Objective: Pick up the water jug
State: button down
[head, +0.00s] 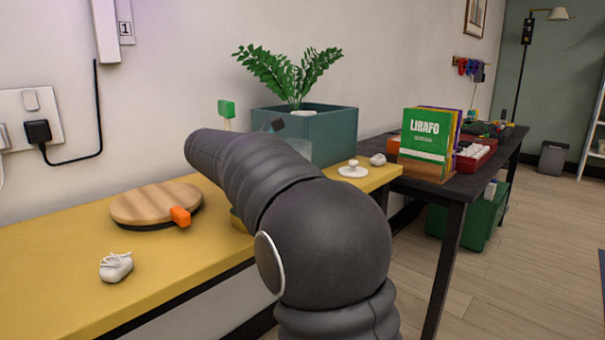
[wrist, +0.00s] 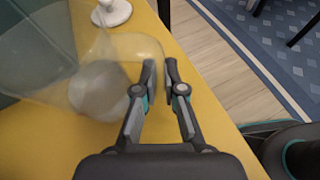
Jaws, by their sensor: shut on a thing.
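The water jug (wrist: 98,88) is clear and stands out at the left of the wrist view, with a pale round base over the yellow worktop. Its clear handle (wrist: 146,46) reaches right to my gripper (wrist: 160,68). My gripper is shut on the jug at the handle, one finger on each side. In the head view my dark arm hides the gripper and most or all of the jug. I cannot tell whether the jug touches the worktop.
A teal planter (head: 338,137) with a fern stands behind my arm. The yellow worktop (head: 60,250) also holds a wooden board (head: 152,202), an orange piece (head: 181,216), a white pouch-like item (head: 116,266) and a white knobbed item (head: 352,169). A dark table (head: 459,180) adjoins at right.

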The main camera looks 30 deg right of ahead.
aim_at(306, 157)
jog(key=shift+r, duration=0.25)
jog(key=shift+r+p, duration=0.55)
jog(key=shift+r, duration=1.05)
jog(key=shift+s+r, duration=0.1)
jog(key=shift+r, duration=0.25)
jog(key=s+d+r, duration=0.5)
jog(key=s+r, duration=0.1)
jog(key=s, duration=0.4)
jog(key=shift+d+r+p, duration=0.25)
jog(key=shift+p, duration=0.1)
